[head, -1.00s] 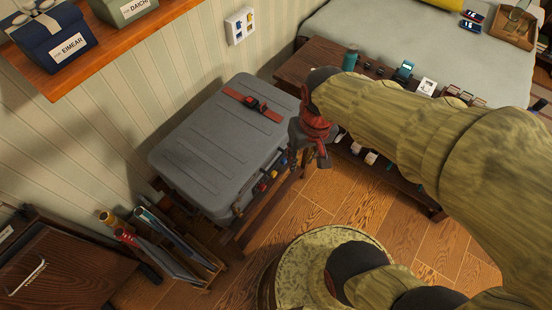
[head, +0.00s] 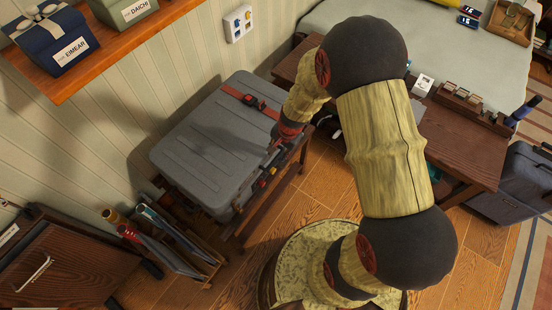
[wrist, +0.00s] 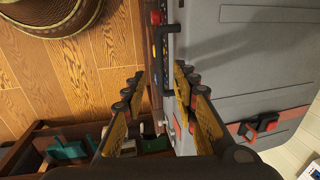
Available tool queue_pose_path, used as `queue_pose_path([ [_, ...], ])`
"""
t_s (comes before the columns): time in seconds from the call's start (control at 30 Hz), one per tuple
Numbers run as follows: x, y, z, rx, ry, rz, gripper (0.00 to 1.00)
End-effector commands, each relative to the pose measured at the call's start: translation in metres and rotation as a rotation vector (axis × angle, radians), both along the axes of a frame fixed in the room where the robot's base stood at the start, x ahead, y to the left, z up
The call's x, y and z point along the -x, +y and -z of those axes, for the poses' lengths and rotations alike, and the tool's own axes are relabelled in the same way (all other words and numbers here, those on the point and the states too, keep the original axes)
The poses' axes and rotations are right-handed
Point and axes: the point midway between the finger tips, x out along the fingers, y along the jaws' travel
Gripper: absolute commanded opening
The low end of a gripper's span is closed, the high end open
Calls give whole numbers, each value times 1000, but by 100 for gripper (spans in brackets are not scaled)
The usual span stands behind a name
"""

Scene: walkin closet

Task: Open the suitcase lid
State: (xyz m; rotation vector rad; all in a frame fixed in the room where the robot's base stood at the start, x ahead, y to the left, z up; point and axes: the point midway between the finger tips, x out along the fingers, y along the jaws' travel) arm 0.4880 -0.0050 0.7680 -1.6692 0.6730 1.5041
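The grey suitcase (head: 205,150) lies flat with its lid closed, on a low wooden stand against the wall. A red strap (head: 268,106) with a dark buckle crosses the lid's far end. The strap also shows in the wrist view (wrist: 285,116). Small coloured latches or tags (head: 265,180) line the suitcase's front side. My gripper (head: 276,150) is at that front side, near the strap end, partly hidden by my arm. In the wrist view its fingers (wrist: 160,88) are apart, with the suitcase's front edge in the gap, close to the right finger. I cannot tell whether they touch.
A wooden shelf (head: 105,62) with gift boxes overhangs the wall at upper left. A rack of folders (head: 170,245) stands before the suitcase. A wooden bench (head: 465,140) with small items stands at right, with a dark case (head: 515,185) beside it. Some wooden floor is clear.

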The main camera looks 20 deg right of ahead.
Motion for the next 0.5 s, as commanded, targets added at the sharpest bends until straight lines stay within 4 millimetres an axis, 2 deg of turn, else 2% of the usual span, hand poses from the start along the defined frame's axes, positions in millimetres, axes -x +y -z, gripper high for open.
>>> queue_pose_path([
  [0.1,-2,2,23,0,2,0,29],
  [0.3,-6,5,50,0,3,-1,29],
  [0.5,-9,7,62,1,1,-2,29],
])
